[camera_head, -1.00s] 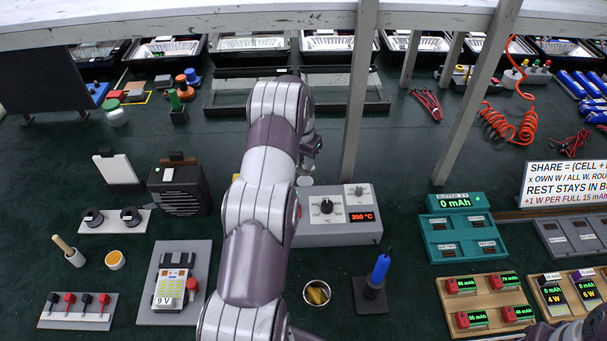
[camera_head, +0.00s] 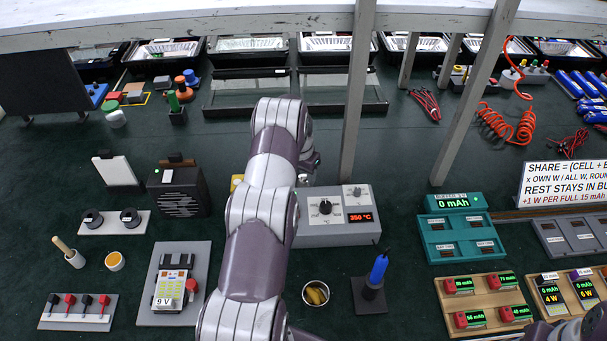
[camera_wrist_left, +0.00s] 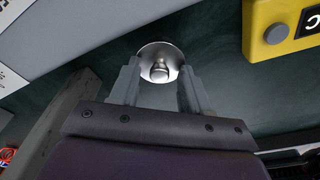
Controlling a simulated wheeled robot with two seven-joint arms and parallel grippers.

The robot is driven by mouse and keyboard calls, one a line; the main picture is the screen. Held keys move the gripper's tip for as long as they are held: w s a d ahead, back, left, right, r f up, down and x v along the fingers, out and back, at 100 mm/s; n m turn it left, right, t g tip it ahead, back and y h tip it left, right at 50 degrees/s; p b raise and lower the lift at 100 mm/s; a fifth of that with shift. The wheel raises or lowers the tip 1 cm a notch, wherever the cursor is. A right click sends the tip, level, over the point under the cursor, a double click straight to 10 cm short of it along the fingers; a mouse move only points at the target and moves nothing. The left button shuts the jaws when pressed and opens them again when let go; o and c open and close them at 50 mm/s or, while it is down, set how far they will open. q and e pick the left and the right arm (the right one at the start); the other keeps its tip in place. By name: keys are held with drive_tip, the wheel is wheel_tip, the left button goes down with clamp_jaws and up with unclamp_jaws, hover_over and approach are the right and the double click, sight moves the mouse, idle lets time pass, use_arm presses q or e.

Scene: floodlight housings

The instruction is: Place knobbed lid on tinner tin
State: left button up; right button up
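A shiny round metal lid with a knob (camera_wrist_left: 159,52) shows in the left wrist view, just beyond my left fingertips. My left gripper (camera_wrist_left: 159,70) is open, with a finger on each side of the knob and gaps showing beside it. I cannot tell what lies under the lid. In the head view my left arm (camera_head: 262,210) hides the lid and most of the gripper. My right gripper is out of view; only part of that arm shows at the lower right corner.
The grey soldering station (camera_head: 336,230) stands close right of my left arm. A yellow box (camera_wrist_left: 282,28) is near the lid. A black fan unit (camera_head: 180,192), a brass-wool cup (camera_head: 316,293) and a blue iron in its stand (camera_head: 378,272) stand around. A post (camera_head: 358,100) rises behind the station.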

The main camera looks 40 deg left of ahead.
sight(301, 185)
use_arm(q)
drive_tip(key=shift+r, duration=0.45)
wheel_tip(301, 185, up, 11)
drive_tip(key=s+b, duration=0.1)
drive_tip(key=s+d+r, duration=0.2)
drive_tip(key=d, duration=0.4)
drive_tip(key=s+d+r, duration=0.2)
drive_tip(key=d, duration=0.4)
drive_tip(key=s+d+r+m, duration=0.1)
drive_tip(key=s+d+r, duration=0.1)
drive_tip(key=s+d, duration=1.3)
drive_tip(key=s, duration=0.3)
drive_tip(key=shift+s, duration=0.4)
